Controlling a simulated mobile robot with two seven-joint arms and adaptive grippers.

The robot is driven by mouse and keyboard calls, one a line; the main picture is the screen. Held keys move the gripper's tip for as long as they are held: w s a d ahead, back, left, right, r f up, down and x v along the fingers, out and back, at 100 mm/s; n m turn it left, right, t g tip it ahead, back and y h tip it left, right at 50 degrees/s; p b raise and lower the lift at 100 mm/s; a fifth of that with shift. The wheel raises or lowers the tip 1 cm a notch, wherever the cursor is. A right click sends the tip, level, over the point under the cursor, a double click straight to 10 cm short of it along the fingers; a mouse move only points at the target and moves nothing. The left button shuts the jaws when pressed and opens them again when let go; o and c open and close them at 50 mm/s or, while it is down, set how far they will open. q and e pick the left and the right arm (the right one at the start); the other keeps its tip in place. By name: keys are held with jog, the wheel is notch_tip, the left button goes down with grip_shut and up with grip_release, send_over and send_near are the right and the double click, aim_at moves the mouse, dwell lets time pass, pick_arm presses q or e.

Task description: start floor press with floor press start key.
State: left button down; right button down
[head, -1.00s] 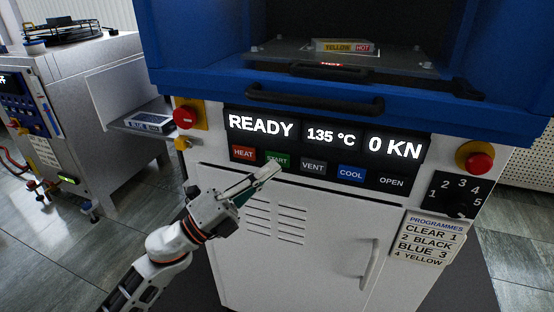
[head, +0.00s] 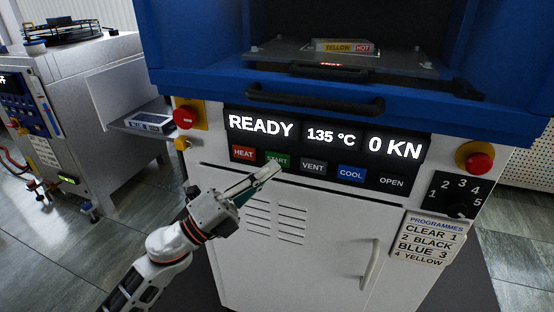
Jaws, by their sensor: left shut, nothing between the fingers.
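The floor press (head: 330,215) is a white cabinet with a blue upper frame. Its display (head: 325,137) reads READY, 135 °C and 0 KN. The green START key (head: 279,159) sits in the key row below, between HEAT (head: 243,153) and VENT (head: 313,166). My left gripper (head: 272,173) is shut and empty, with its fingertips in front of the panel just below the START key. They partly overlap the key's lower edge in the picture. I cannot tell whether they touch it. My right gripper is not in view.
Red stop buttons (head: 185,117) and (head: 478,162) flank the panel. A programme dial (head: 459,208) is at right. A black handle (head: 315,101) runs above the display. Another machine (head: 75,100) stands at left.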

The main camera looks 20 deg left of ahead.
pick_arm(q)
jog(key=shift+w, duration=0.1)
dwell(0.3)
jog(key=shift+w, duration=0.3)
